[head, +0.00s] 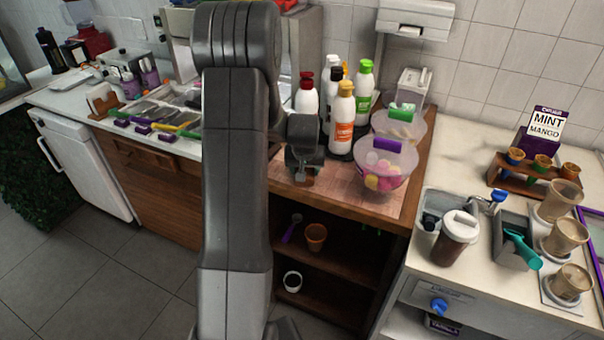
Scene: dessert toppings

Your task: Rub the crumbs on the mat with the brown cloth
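A pinkish-brown mat (343,197) covers the wooden counter in the middle of the view. My gripper (301,177) points down close over the mat's left part, and my arm rises in front of it. A small brown patch shows right below the gripper's fingers. It may be the brown cloth, but it is too small and too hidden to be sure, and I cannot tell whether the fingers are shut on it. I cannot make out any crumbs at this size.
Several sauce bottles (341,125) stand just behind and right of my gripper. A clear tub with a purple handle (370,168) stands on the mat's right side. A white counter (470,275) with cups is at right. My arm hides part of the left counter.

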